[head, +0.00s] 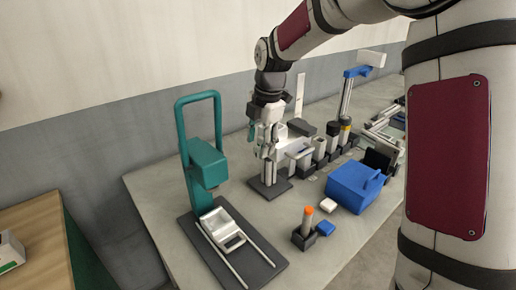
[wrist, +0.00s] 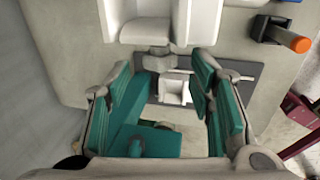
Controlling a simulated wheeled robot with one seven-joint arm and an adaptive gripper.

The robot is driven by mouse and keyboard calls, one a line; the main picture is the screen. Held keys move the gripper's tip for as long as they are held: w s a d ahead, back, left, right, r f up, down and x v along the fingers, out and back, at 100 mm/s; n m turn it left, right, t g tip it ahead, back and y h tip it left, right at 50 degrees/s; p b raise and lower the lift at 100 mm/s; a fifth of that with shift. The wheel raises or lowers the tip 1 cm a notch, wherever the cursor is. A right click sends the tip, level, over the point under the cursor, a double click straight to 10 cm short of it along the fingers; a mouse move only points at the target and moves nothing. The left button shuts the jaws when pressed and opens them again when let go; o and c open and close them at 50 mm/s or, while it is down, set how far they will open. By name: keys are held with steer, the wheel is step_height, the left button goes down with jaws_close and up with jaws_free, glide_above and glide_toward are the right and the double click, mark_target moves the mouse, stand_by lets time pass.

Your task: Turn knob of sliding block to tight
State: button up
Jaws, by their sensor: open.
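My gripper (head: 268,148) hangs low over the table, behind and right of a teal press-like frame (head: 207,162). In the wrist view my gripper (wrist: 162,100) has its two teal-padded fingers wide apart with nothing held between them. A pale block (wrist: 158,22) is close at the top of that view, with a small grey round part (wrist: 158,60) below it that may be the knob. I cannot tell whether it is tight. In the head view a pale block (head: 291,146) is beside my gripper, above a small dark base (head: 268,187); my gripper partly hides it.
A white carriage (head: 222,228) on rails lies in front of the teal frame. An orange-tipped cylinder (head: 308,211) and a blue box (head: 356,186) stand to the right. Several upright cylinders line the back. Bare grey table (head: 160,212) shows at the left.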

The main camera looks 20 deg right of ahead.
mark_target(258, 152)
steer(key=shift+w+a+f, duration=0.1)
steer(key=shift+w+f, duration=0.05)
steer(key=shift+f, duration=0.55)
steer(key=shift+w+f, duration=0.1)
steer(key=shift+f, duration=0.55)
steer(key=shift+c, duration=0.3)
jaws_close()
